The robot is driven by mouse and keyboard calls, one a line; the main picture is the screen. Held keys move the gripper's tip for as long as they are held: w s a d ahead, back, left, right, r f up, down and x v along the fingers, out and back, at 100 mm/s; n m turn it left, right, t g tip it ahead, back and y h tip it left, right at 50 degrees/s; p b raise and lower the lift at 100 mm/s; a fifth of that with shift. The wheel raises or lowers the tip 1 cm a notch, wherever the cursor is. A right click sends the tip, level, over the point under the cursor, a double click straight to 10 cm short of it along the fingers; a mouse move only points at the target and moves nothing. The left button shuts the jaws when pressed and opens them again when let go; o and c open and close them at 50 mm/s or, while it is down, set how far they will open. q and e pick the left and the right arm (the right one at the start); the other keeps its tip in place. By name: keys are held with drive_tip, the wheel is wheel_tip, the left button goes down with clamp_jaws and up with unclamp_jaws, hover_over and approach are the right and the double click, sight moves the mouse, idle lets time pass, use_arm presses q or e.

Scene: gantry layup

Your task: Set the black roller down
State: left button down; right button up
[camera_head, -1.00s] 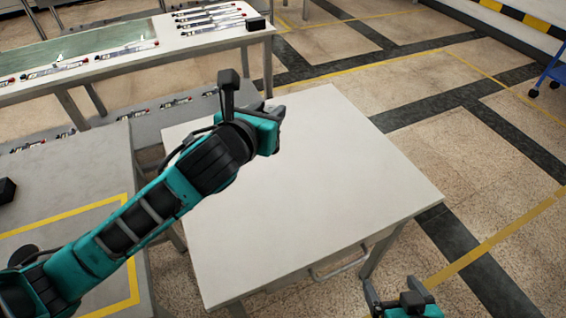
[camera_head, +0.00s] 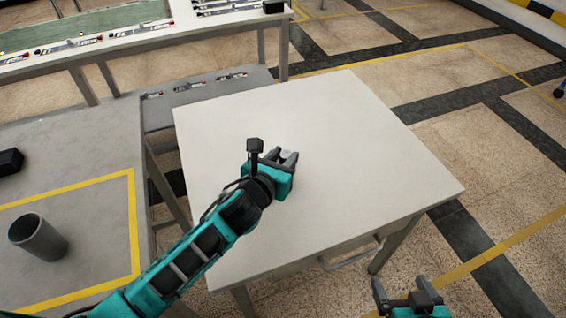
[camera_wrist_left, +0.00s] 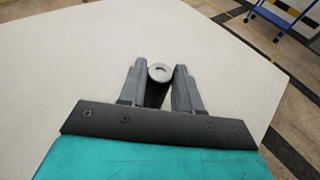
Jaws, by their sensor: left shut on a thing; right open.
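My left gripper (camera_head: 284,157) is over the middle-left of the white table (camera_head: 350,150). In the left wrist view its two grey fingers are closed on the black roller (camera_wrist_left: 159,74), which shows a pale round end and a dark body between them. The roller is mostly hidden in the head view. I cannot tell whether it touches the tabletop. My right gripper (camera_head: 405,290) is at the bottom right, in front of the white table, open and empty.
The white tabletop is otherwise bare. To the left, a grey table with a yellow taped outline (camera_head: 133,225) holds a dark grey cup (camera_head: 38,238) and a black box (camera_head: 10,161). A bench (camera_head: 150,42) with several tubes stands behind.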

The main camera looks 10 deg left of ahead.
use_arm(q)
drive_tip(key=shift+f, duration=0.25)
drive_tip(key=shift+f, duration=0.1)
drive_tip(key=c, duration=0.8)
unclamp_jaws()
drive_tip(key=p+v, duration=0.1)
drive_tip(key=v, duration=1.1)
drive_tip(key=shift+s, duration=0.1)
